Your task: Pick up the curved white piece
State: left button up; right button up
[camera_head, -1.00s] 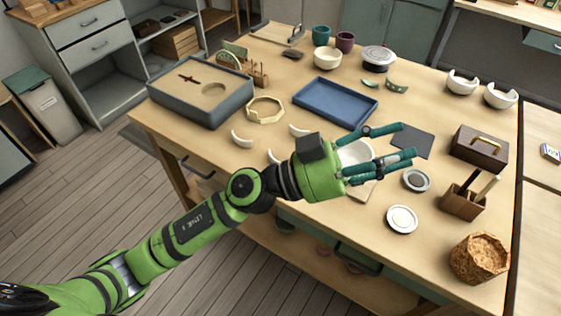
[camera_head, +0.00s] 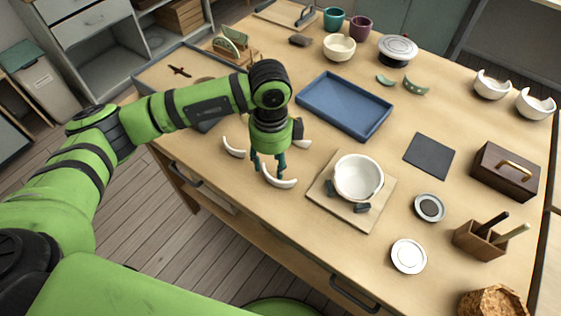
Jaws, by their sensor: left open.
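Several curved white pieces lie on the wooden table. One curved white piece (camera_head: 281,183) lies directly below my left gripper, near the table's front edge. A second curved white piece (camera_head: 234,150) lies to its left, and a third (camera_head: 303,143) shows partly behind the gripper on its right. My left gripper (camera_head: 267,169) points down with its teal fingers apart, just above or beside the nearest piece. I cannot tell whether the fingers touch it. My right gripper is not in view.
A blue tray (camera_head: 318,112) lies behind the gripper. A white bowl (camera_head: 357,175) stands on a wooden board (camera_head: 327,200) to the right, with small dark blocks beside it.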

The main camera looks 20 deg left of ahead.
aim_at(274, 180)
pick_arm(q)
jog(key=shift+s+d+f+p, duration=0.1)
jog(key=shift+s+f+p, duration=0.35)
jog(key=shift+f, duration=0.25)
jog(key=shift+s+d+f+p, duration=0.1)
jog(key=shift+d+f+p, duration=0.15)
jog(key=shift+f, duration=0.4)
jog(key=shift+s+d+f+p, duration=0.1)
jog(key=shift+f+p, duration=0.2)
jog(key=shift+f, duration=0.3)
notch_tip(274, 180, down, 2)
jog(key=shift+w, duration=0.1)
jog(key=shift+f, duration=0.15)
grip_shut()
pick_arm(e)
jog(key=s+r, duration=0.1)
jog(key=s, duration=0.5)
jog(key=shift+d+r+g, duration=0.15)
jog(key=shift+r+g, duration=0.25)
